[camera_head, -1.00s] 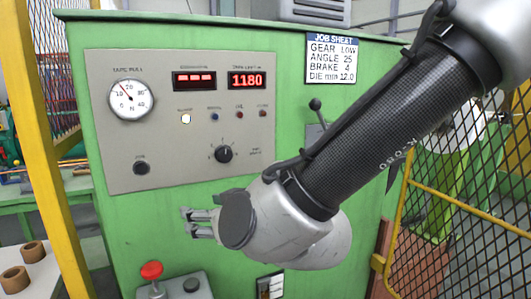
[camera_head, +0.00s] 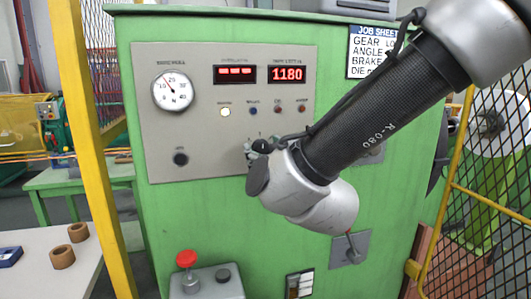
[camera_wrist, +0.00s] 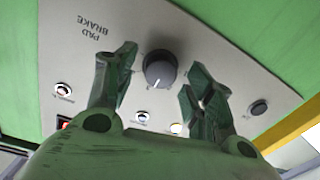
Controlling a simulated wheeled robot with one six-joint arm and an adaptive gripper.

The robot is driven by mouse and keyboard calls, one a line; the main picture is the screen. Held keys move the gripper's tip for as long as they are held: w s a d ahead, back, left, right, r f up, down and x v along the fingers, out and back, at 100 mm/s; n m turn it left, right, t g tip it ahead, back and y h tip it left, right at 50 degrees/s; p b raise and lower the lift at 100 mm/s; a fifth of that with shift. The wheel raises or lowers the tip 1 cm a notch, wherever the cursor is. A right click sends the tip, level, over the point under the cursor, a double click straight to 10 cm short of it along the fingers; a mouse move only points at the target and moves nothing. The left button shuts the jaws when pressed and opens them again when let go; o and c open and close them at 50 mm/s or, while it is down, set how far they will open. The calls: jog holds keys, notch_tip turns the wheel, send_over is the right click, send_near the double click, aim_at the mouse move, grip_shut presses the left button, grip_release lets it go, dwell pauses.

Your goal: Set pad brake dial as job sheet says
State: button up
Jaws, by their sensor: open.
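The pad brake dial (camera_wrist: 160,68) is a dark round knob on the grey panel. In the wrist view its white pointer line faces the picture's lower edge, slightly left. "PAD BRAKE" stands inverted beside it. My gripper (camera_wrist: 162,63) is open, one finger on each side of the dial; I cannot tell whether either touches it. In the head view the dial (camera_head: 262,147) is mostly hidden by my wrist. The job sheet (camera_head: 369,32) hangs at upper right, partly hidden by my arm. Its brake value is covered now; the earlier frame reads BRAKE 4.
The panel (camera_head: 215,165) has a round gauge (camera_head: 173,90), a red 1180 display (camera_head: 287,74), indicator lights and a black knob (camera_head: 181,158). A red button (camera_head: 187,258) stands below. A yellow post (camera_head: 95,150) and mesh guard (camera_head: 495,190) flank the green cabinet.

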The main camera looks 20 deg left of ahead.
jog(key=c, duration=1)
jog(key=shift+c, duration=0.2)
jog(key=shift+m, duration=0.3)
jog(key=m, duration=0.4)
jog(key=shift+m, duration=0.3)
jog(key=m, duration=0.4)
jog(key=shift+m, duration=0.4)
